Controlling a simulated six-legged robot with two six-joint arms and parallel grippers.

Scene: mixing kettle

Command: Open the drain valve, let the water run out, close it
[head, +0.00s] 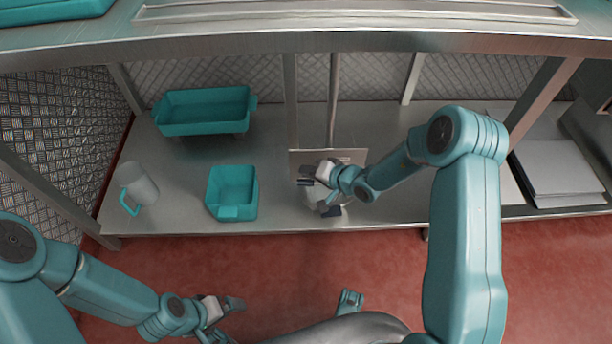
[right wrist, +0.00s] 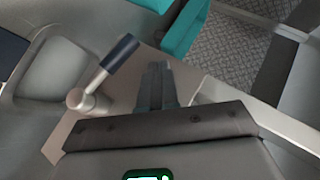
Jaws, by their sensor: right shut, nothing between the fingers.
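A valve lever with a dark blue grip (right wrist: 120,55) rises from a round metal stem (right wrist: 85,102) in the right wrist view. My right gripper (right wrist: 160,82) is shut and empty, beside the lever and apart from it. In the head view my right gripper (head: 307,171) is over the small metal kettle fitting (head: 314,192) at the counter's front and hides much of it. A dark blue piece (head: 332,211) shows below it. No running water shows, and I cannot tell the valve's state. My left gripper (head: 232,303) is low in front of the counter; its jaw gap is unclear.
A teal bin (head: 232,186) stands left of the fitting on the steel counter (head: 395,195). A larger teal tray (head: 205,110) is behind it. A white jug with a teal handle (head: 138,186) stands at the left. A shelf (head: 330,38) spans above; posts stand behind.

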